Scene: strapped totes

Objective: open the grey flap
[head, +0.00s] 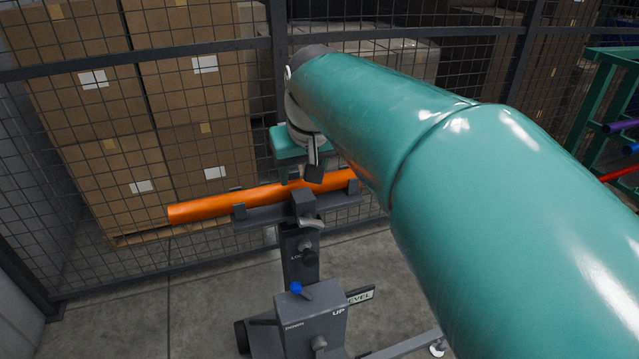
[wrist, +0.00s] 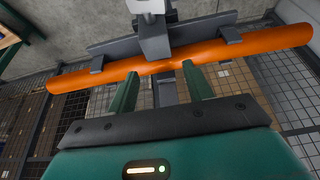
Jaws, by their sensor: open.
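No part is clearly recognisable as a grey flap. The likeliest grey piece is the block (head: 303,203) at the middle of a stand, against an orange tube (head: 205,208). A pale lever sticks out below this block. In the wrist view a grey block (wrist: 156,45) with a pale end meets the tube (wrist: 90,76) at its middle. My gripper (head: 300,181) is just above and behind the tube's middle, partly hidden by my arm. In the wrist view my gripper (wrist: 160,70) is open, its two green fingers apart near the tube, with nothing seen held. Contact cannot be told.
The tube rests in a grey cradle (head: 262,217). Below is a control box (head: 312,318) marked UP and DOWN, with a blue knob. A mesh fence (head: 110,150) stands close behind, with stacked cartons (head: 95,80) beyond. A green rack (head: 590,110) is at right. Floor at left is clear.

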